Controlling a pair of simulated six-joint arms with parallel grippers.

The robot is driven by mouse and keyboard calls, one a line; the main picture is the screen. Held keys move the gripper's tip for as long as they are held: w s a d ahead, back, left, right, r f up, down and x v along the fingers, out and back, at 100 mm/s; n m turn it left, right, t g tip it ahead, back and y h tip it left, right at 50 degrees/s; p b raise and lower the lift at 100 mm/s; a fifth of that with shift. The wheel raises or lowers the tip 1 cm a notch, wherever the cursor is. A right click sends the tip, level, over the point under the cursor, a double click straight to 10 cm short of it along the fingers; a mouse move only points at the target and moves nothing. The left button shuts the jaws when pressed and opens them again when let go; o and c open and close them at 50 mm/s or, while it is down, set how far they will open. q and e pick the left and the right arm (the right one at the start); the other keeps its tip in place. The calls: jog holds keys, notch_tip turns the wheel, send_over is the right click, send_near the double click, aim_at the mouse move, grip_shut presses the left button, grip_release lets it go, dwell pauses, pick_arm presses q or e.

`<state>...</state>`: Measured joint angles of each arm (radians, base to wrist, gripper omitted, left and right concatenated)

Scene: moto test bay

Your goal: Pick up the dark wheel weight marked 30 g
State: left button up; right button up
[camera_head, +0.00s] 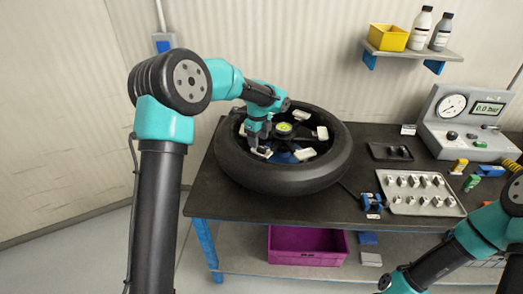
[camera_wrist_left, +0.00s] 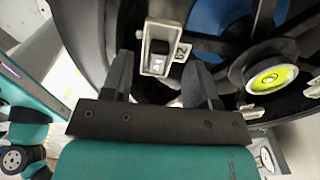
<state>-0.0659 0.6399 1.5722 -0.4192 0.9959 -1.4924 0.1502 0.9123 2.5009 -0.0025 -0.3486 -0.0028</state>
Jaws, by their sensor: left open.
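My left gripper (camera_head: 262,150) is open, reaching down inside the left part of the black wheel (camera_head: 335,170), which lies flat on the bench. In the left wrist view, a small dark block with a white label (camera_wrist_left: 158,64) sits in a pale bracket (camera_wrist_left: 152,28), ahead of my open left fingers (camera_wrist_left: 162,66) and roughly between them. The fingers do not visibly grip it.
Several other pale brackets (camera_head: 306,153) stand inside the wheel around a yellow-green hub cap (camera_head: 284,128). On the bench (camera_head: 205,190), a silver tray (camera_head: 450,209) holds several metal pieces and a dark tray (camera_head: 376,153) holds dark pieces. A gauge unit (camera_head: 440,135) stands at right.

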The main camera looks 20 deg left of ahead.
pick_arm(q)
jog(key=shift+f, duration=1.45)
jog(key=shift+c, duration=0.3)
jog(key=c, duration=0.9)
jog(key=shift+r, duration=0.1)
jog(key=shift+c, duration=0.2)
jog(key=shift+r, duration=1.3)
jog(key=s+d+r, duration=0.1)
jog(key=s+d, duration=0.2)
jog(key=s, duration=0.4)
jog(key=s+d+r, duration=0.1)
jog(key=s+d, duration=0.2)
jog(key=s, duration=0.4)
jog(key=shift+s+d+r, duration=0.15)
jog(key=shift+s+d, duration=0.05)
jog(key=shift+s, duration=0.15)
